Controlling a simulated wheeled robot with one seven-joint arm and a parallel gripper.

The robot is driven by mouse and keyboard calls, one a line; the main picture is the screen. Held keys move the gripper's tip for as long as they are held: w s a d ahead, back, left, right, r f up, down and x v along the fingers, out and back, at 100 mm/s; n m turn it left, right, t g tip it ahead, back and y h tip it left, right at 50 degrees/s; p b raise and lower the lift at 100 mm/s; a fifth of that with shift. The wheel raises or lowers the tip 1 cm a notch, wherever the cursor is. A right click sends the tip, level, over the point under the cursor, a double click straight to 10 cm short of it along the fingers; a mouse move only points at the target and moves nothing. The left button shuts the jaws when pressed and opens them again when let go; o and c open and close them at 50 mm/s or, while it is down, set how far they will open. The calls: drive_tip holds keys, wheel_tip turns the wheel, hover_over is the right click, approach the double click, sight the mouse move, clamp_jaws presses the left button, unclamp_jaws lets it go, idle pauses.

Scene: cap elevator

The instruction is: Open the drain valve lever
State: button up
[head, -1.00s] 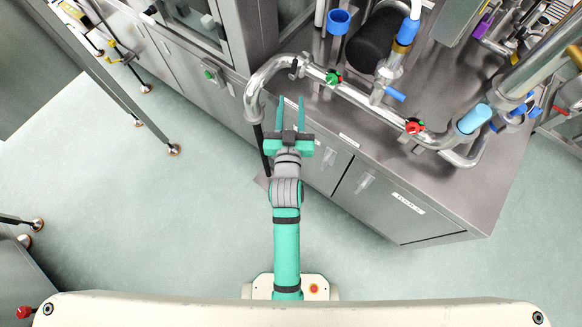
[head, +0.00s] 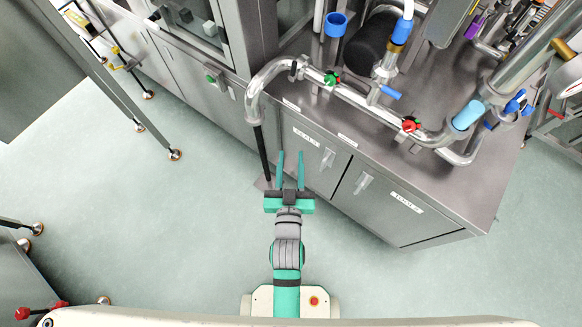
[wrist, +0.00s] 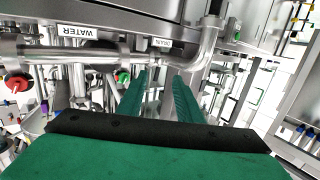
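A shiny steel pipe (head: 258,82) runs along the bench front and bends down at its left end. It carries a green-and-red valve handle (head: 332,78), a red-and-green one (head: 411,124) and a blue lever (head: 391,92) on a branch. In the wrist view a small blurred label (wrist: 160,43) seems to read DRAIN, beside a WATER label (wrist: 77,31). I cannot tell for sure which handle is the drain valve lever. A green handle (wrist: 122,76) shows beyond my fingers. My gripper (head: 291,154) is open and empty, in front of the bench, apart from every valve.
The steel bench (head: 470,165) with cabinet doors stands ahead and right. A black hose (head: 262,155) hangs from the pipe end, close left of my gripper. Thin table legs (head: 175,154) stand at left. The floor (head: 190,230) around my arm is clear.

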drive_tip(key=shift+s+f, duration=0.1)
drive_tip(key=shift+s, duration=0.5)
